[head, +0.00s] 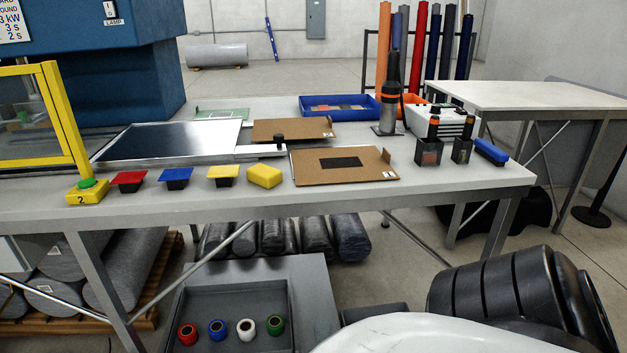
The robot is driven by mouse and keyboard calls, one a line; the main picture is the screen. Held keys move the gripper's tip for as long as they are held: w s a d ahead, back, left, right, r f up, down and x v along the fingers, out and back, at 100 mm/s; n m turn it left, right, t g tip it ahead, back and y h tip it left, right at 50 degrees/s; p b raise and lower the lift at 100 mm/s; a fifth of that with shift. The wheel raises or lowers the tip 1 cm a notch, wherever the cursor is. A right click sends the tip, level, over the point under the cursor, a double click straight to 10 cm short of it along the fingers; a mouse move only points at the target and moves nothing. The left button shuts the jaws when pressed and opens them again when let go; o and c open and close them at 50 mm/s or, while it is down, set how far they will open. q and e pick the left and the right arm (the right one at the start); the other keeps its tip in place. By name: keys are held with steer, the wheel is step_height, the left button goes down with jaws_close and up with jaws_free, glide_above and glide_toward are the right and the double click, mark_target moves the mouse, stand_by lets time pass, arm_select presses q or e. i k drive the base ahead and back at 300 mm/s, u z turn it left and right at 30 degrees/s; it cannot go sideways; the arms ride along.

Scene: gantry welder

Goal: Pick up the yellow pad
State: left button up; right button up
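On the front edge of the long grey table, a flat yellow pad (223,171) sits on a small black base. Just right of it lies a thicker yellow block (264,176) with cut corners, flat on the table. A blue pad (175,174) and a red pad (128,177) on similar black bases stand to the left in the same row. Neither of my grippers shows in the head view.
A yellow box with a green button (88,190) stands left of the row. A brown board (343,165) lies to the right. Behind are a metal plate (174,141) and a blue tray (339,105). Below the table is a grey drawer (238,291) with coloured rolls.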

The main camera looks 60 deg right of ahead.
mark_target(264, 175)
steer(key=u, duration=0.05)
steer(key=k, duration=0.15)
steer(key=z, duration=1.3)
